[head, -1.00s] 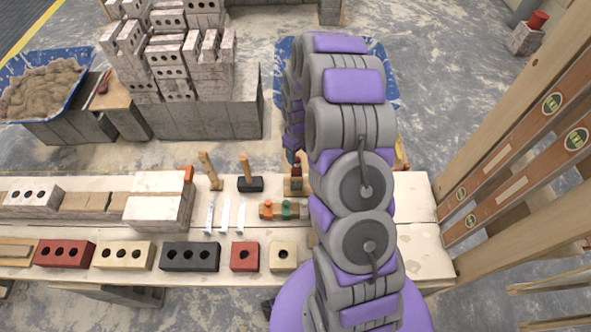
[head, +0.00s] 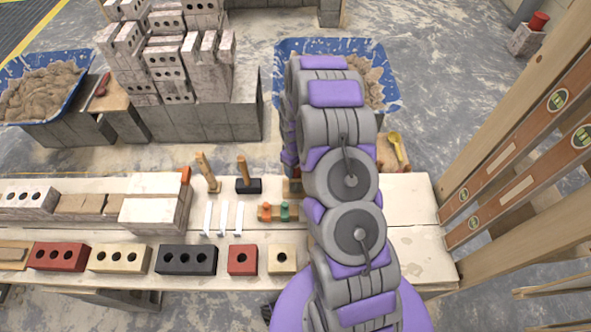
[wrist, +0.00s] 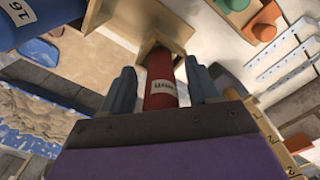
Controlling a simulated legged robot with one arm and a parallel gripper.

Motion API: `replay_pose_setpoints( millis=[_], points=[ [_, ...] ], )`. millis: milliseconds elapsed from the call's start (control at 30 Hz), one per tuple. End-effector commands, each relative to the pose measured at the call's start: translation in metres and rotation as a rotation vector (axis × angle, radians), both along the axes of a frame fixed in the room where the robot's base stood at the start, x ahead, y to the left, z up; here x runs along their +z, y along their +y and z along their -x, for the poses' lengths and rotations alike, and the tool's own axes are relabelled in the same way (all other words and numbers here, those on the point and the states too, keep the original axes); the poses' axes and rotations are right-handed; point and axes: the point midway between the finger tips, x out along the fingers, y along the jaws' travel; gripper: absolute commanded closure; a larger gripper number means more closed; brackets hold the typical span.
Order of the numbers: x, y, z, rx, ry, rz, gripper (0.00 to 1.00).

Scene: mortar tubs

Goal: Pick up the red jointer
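The red jointer (wrist: 160,82) shows in the wrist view as a red cylinder with a white label. Its far end is at a small wooden holder (wrist: 158,28). My gripper (wrist: 160,90) is open, with one grey finger on each side of the red cylinder. A narrow gap shows between each finger and the cylinder. In the head view my arm covers the gripper and the jointer; only a bit of the wooden holder (head: 291,187) shows beside the arm.
A blue cylinder marked 16 (wrist: 25,20) is close at the wrist view's upper left.

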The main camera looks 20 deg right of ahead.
Motion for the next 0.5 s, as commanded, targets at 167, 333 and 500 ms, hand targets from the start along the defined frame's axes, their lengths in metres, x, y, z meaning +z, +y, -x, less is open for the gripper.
replay_pose_setpoints(
  millis=[167, 333, 500],
  points=[
    [-0.0001, 0.0, 0.0001, 0.0, 0.001, 0.0, 0.57],
    [-0.0001, 0.0, 0.0002, 0.0, 0.001, 0.0, 0.74],
    [-0.0001, 0.0001, 0.0004, 0.0, 0.001, -0.001, 0.9]
  ],
)
